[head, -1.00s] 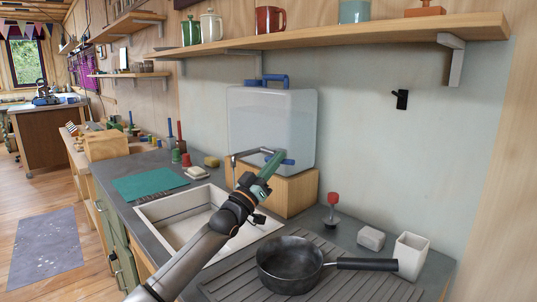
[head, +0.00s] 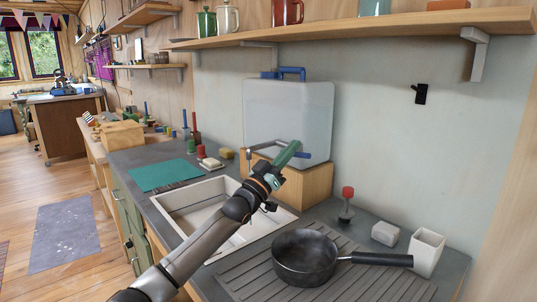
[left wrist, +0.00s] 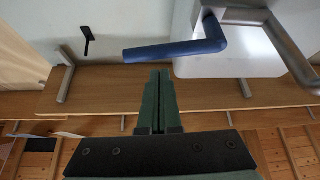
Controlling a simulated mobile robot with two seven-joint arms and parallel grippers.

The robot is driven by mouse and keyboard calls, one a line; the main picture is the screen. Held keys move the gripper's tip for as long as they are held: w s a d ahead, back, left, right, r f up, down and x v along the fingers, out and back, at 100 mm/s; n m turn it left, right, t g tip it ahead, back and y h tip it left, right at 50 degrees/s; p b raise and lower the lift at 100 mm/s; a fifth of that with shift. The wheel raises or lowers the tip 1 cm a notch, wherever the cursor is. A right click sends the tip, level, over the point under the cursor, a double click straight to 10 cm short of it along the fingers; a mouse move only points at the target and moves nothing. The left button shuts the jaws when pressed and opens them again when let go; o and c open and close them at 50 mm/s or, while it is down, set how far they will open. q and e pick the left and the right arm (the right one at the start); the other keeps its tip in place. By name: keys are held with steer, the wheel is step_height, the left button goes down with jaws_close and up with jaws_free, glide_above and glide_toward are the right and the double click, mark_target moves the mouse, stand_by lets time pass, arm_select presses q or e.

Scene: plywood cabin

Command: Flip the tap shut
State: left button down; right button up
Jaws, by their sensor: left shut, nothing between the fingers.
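The tap is on the front of a clear water container (head: 288,112). Its silver pipe (head: 264,146) reaches out to the left over the sink, and a bit of its blue lever (head: 305,155) shows behind my left gripper (head: 294,149). In the left wrist view, the blue lever (left wrist: 175,50) lies sideways just beyond the tips of my left gripper (left wrist: 160,75), joined to the silver pipe (left wrist: 280,45). The green fingers are shut together and empty. Whether they touch the lever I cannot tell. My right gripper is not in view.
The container stands on a wooden block (head: 310,187) behind the sink (head: 185,203). A black pan (head: 303,262), a red-topped tool (head: 347,205) and a white cup (head: 426,254) are at the right. A wooden shelf (head: 350,28) runs above.

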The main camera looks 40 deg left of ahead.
arm_select(q)
steer(key=s+f, duration=0.2)
steer(key=s, duration=0.7)
steer(key=shift+a+f+p, duration=0.2)
steer(key=shift+f+p, duration=0.1)
steer(key=shift+p, duration=0.05)
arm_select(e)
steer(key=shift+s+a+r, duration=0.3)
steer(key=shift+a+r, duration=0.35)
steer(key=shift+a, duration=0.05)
arm_select(q)
steer(key=shift+s, duration=0.1)
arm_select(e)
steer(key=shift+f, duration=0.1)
